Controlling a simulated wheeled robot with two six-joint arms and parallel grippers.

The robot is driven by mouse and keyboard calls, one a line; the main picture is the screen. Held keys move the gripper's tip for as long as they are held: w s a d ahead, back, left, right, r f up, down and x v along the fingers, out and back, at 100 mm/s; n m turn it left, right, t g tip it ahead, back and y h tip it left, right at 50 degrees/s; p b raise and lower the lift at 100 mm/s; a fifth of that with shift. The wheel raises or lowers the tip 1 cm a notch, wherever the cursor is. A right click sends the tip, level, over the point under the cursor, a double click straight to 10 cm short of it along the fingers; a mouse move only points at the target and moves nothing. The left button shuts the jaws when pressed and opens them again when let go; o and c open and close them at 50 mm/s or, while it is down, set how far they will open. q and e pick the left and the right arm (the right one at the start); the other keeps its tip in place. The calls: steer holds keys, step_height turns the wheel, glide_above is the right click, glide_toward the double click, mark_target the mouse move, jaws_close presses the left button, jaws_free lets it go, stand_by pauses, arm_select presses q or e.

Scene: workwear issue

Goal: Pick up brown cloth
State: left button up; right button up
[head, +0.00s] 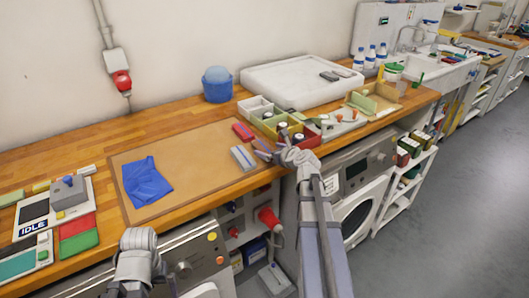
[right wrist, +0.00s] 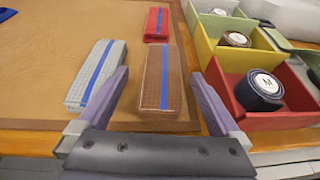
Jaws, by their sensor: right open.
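The brown cloth (right wrist: 162,82) is a folded block with a blue stripe, lying on the brown mat (right wrist: 112,38) in the right wrist view. My right gripper (right wrist: 154,84) is open, with its two purple fingers on either side of the brown cloth's near part; I cannot tell whether they touch it. In the head view my right gripper (head: 263,151) is over the mat's right edge and mostly hides the brown cloth. My left arm shows at the lower left of the head view, but its fingers do not show.
A grey folded cloth (right wrist: 97,76) lies close left of the brown one, and a red folded cloth (right wrist: 157,24) lies behind. Red (right wrist: 285,112), yellow and green bins with rolled items stand to the right. A blue cloth (head: 147,183) lies on the mat's left.

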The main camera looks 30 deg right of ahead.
mark_target(264, 147)
steer(key=b+x, duration=0.1)
steer(key=x, duration=0.3)
steer(key=shift+w+d+f+b, duration=0.15)
steer(key=shift+w+f+b, duration=0.15)
steer(key=shift+b, duration=0.05)
steer(key=shift+c, duration=0.4)
steer(key=c, duration=1.2)
steer(key=shift+r, duration=0.15)
steer(key=shift+c, duration=0.2)
step_height(264, 147, up, 10)
steer(key=p, duration=1)
